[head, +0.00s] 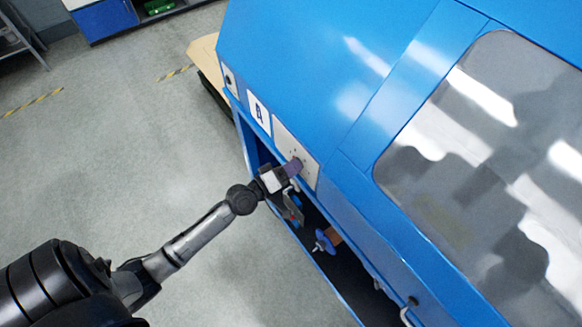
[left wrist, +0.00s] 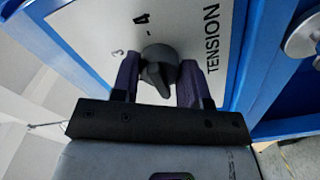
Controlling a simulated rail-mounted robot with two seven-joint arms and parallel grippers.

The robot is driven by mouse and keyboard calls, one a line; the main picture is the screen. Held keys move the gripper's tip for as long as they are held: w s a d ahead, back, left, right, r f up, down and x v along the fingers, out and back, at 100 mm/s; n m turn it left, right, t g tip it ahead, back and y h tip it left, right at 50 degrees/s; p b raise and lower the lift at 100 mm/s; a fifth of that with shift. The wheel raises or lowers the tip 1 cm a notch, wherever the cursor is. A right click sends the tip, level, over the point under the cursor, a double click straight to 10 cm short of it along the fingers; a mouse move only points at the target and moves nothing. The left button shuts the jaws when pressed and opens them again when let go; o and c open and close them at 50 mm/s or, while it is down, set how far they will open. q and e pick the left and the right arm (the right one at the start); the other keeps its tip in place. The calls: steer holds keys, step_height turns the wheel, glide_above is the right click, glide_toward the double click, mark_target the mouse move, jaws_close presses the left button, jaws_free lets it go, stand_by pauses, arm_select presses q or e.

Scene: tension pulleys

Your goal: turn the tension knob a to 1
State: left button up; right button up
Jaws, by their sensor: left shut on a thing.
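The dark tension knob (left wrist: 158,68) sits on a light panel (left wrist: 95,22) marked "TENSION", with a 4 and a 3 printed beside it. My left gripper (left wrist: 158,74) has its purple fingers on either side of the knob and is shut on it. In the head view, my left gripper (head: 293,166) reaches the panel (head: 282,135) on the blue machine's front and hides the knob. The number the knob points at cannot be told, and no 1 is visible. My right gripper is not in view.
The blue machine (head: 300,60) has a large window (head: 500,160) at right. Two smaller panels (head: 259,112) lie farther along its front. Below is an open bay with a blue handwheel (head: 324,241). Grey floor (head: 120,150) at left is clear.

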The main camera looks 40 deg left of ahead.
arm_select(q)
steer(key=o, duration=0.9)
steer(key=shift+b+v, duration=0.9)
steer(key=shift+v, duration=6.05)
